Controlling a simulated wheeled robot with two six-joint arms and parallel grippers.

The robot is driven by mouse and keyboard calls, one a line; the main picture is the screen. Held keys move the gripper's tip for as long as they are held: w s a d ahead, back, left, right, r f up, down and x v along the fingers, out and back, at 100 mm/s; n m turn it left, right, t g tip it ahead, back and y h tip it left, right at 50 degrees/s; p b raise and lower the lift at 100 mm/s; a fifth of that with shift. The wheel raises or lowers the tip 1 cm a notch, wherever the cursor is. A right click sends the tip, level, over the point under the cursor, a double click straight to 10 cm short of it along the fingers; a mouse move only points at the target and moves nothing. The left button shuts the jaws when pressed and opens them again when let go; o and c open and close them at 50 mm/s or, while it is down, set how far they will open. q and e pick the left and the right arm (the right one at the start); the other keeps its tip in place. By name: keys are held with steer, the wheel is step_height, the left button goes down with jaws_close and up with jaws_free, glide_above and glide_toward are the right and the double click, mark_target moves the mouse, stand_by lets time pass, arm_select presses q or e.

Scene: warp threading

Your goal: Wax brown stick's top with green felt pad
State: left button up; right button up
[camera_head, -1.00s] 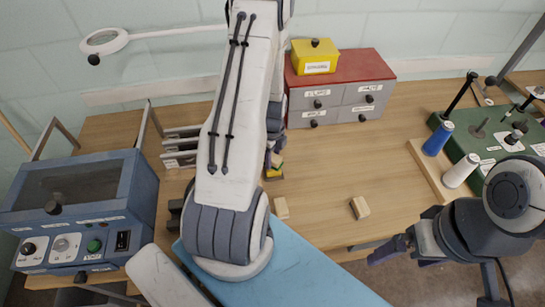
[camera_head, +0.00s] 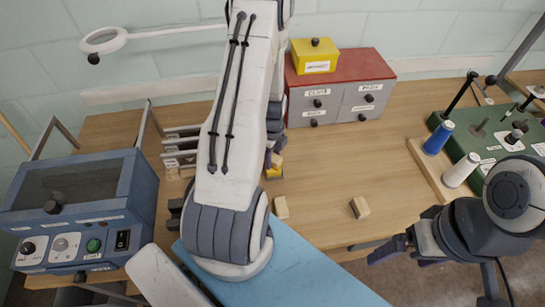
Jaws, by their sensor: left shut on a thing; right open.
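My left arm reaches up the middle of the head view and hides much behind it. My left gripper (camera_head: 271,157) is mostly covered by the arm and is shut on a small tan block (camera_head: 278,160). The block is just above a small yellow item (camera_head: 275,171) on the table; I cannot tell whether they touch. No green felt shows on the block now. I cannot make out a brown stick. My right gripper (camera_head: 386,252) is open and empty, off the table's front edge at the right.
Two loose wooden blocks (camera_head: 281,208) (camera_head: 360,207) lie near the front edge. A blue machine (camera_head: 75,215) stands left, a drawer cabinet (camera_head: 340,98) with a yellow box (camera_head: 315,57) at the back. Blue (camera_head: 438,138) and white (camera_head: 460,170) spools stand right. The table's middle right is clear.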

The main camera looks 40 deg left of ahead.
mark_target(273, 156)
arm_select(q)
step_height(273, 156, up, 7)
steer(key=p, duration=0.5)
steer(key=shift+p, duration=0.35)
steer(key=shift+f, duration=0.1)
stand_by(0.7)
